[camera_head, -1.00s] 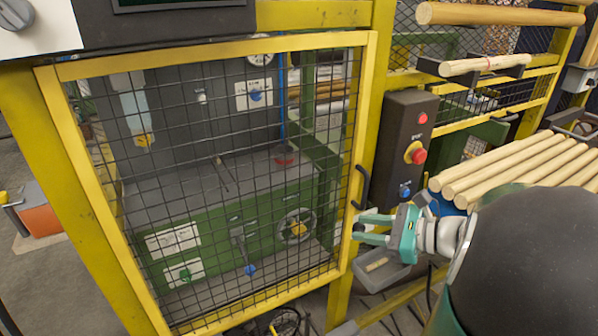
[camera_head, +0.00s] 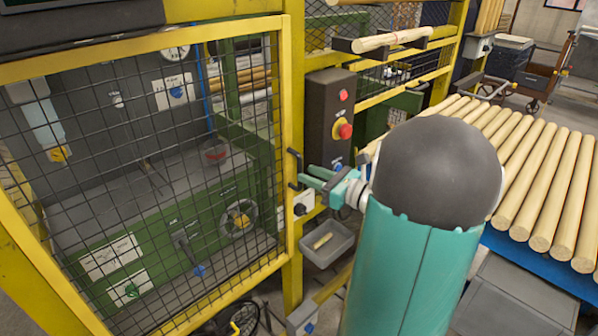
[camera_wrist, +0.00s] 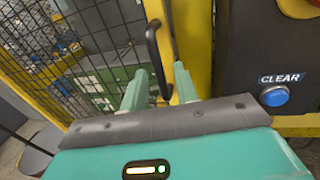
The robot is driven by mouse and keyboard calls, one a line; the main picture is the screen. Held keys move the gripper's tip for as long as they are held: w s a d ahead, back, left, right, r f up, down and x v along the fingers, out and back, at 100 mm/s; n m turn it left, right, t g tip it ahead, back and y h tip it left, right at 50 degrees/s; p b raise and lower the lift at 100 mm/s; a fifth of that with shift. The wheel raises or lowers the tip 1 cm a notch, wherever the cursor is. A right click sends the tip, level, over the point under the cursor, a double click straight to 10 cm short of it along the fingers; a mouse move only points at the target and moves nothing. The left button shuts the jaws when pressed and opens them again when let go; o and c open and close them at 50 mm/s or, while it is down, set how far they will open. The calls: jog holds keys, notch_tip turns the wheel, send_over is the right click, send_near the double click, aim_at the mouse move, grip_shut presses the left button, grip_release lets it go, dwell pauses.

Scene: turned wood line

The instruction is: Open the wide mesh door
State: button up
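The wide mesh door (camera_head: 283,95) is a yellow frame with black wire mesh, and it looks closed against the yellow post. Its black bow handle (camera_head: 294,168) is upright on the right side of the frame. My teal gripper (camera_head: 309,178) is at the lower part of the handle. In the wrist view, the two fingers of my gripper (camera_wrist: 160,82) are apart, with the lower part of the handle (camera_wrist: 152,45) showing between them. I cannot tell whether either finger touches it.
A dark control box (camera_head: 328,120) with red and blue buttons is on the post right of the door. A grey bin (camera_head: 327,245) hangs below my gripper. Turned wood poles (camera_head: 530,180) lie on a blue rack at right. Green machinery (camera_head: 150,240) stands behind the mesh.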

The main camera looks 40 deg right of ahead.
aim_at(300, 187)
jog(key=shift+x, duration=1.95)
jog(key=shift+a, duration=0.1)
jog(key=shift+c, duration=0.2)
grip_shut()
jog(key=shift+s, duration=0.1)
